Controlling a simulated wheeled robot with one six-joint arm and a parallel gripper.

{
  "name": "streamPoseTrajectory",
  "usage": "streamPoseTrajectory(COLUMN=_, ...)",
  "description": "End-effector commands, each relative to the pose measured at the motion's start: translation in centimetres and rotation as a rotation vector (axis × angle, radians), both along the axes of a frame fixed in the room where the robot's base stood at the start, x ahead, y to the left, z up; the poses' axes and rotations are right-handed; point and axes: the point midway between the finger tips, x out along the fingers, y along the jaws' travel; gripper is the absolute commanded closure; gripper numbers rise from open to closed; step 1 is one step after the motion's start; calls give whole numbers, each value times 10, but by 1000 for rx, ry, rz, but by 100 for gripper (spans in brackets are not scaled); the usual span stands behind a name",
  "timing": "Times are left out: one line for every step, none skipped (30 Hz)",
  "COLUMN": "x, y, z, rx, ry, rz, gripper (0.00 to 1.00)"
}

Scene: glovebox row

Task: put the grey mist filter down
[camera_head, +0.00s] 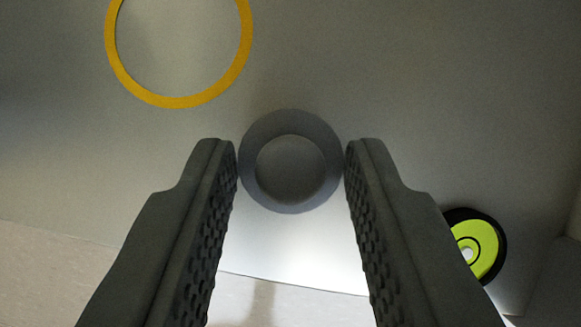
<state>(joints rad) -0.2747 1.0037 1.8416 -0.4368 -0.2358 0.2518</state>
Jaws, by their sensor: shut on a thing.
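The grey mist filter (291,203) is a round grey piece with a wide outer rim and a recessed round middle. It is between the tips of my gripper (291,172), with a fingertip against its left and right sides. My gripper is shut on it. Behind it is a pale grey surface (400,110). I cannot tell whether the filter touches that surface or is held above it.
A yellow ring (178,102) marks the grey surface at the upper left, and its inside is empty. A black and lime-green round thing (490,243) is at the lower right, partly behind my right finger. The surface's lower edge borders a lighter floor (50,265).

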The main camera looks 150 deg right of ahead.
Motion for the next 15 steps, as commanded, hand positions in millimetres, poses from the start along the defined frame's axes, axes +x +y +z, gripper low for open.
streamPoseTrajectory(x=0, y=0, z=1, rx=0, ry=-1, rz=0, gripper=89)
streamPoseTrajectory(x=0, y=0, z=1, rx=0, ry=-1, rz=0, gripper=89)
streamPoseTrajectory(x=0, y=0, z=1, rx=0, ry=-1, rz=0, gripper=89)
streamPoseTrajectory(x=0, y=0, z=1, rx=0, ry=-1, rz=0, gripper=89)
streamPoseTrajectory(x=0, y=0, z=1, rx=0, ry=-1, rz=0, gripper=89)
streamPoseTrajectory(x=0, y=0, z=1, rx=0, ry=-1, rz=0, gripper=89)
streamPoseTrajectory(x=0, y=0, z=0, rx=0, ry=-1, rz=0, gripper=89)
streamPoseTrajectory(x=0, y=0, z=-1, rx=0, ry=-1, rz=0, gripper=89)
streamPoseTrajectory(x=0, y=0, z=-2, rx=0, ry=-1, rz=0, gripper=89)
streamPoseTrajectory(x=1, y=0, z=-1, rx=0, ry=-1, rz=0, gripper=61)
streamPoseTrajectory(x=0, y=0, z=-1, rx=0, ry=-1, rz=0, gripper=55)
streamPoseTrajectory(x=0, y=0, z=-1, rx=0, ry=-1, rz=0, gripper=47)
streamPoseTrajectory(x=0, y=0, z=-1, rx=0, ry=-1, rz=0, gripper=45)
streamPoseTrajectory(x=0, y=0, z=-1, rx=0, ry=-1, rz=0, gripper=45)
streamPoseTrajectory(x=0, y=0, z=-1, rx=0, ry=-1, rz=0, gripper=45)
